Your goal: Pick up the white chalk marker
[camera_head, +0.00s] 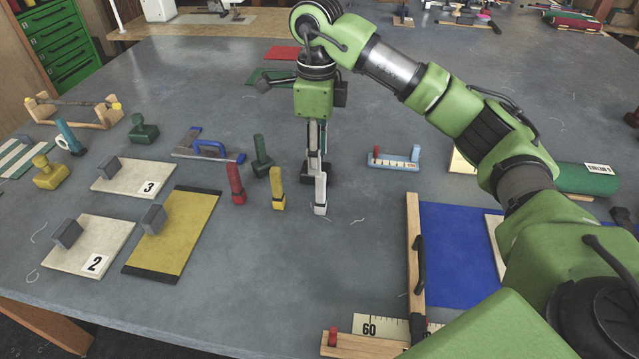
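The white chalk marker (320,194) stands upright on the grey table near the middle, at the right end of a row with a red marker (236,184) and a yellow marker (278,188). My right gripper (316,167) points straight down, with its fingers at the upper part of the white marker. The fingers overlap each other in this view, so I cannot tell whether they are open or closed on the marker. A dark block behind the fingers is partly hidden. My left gripper is not in view.
A dark green upright tool (262,157) and a blue-handled float (208,147) stand behind the row. A yellow mat (185,225) lies left. A wooden bar (413,260) and blue sheet (460,255) lie right. The table in front of the markers is mostly clear.

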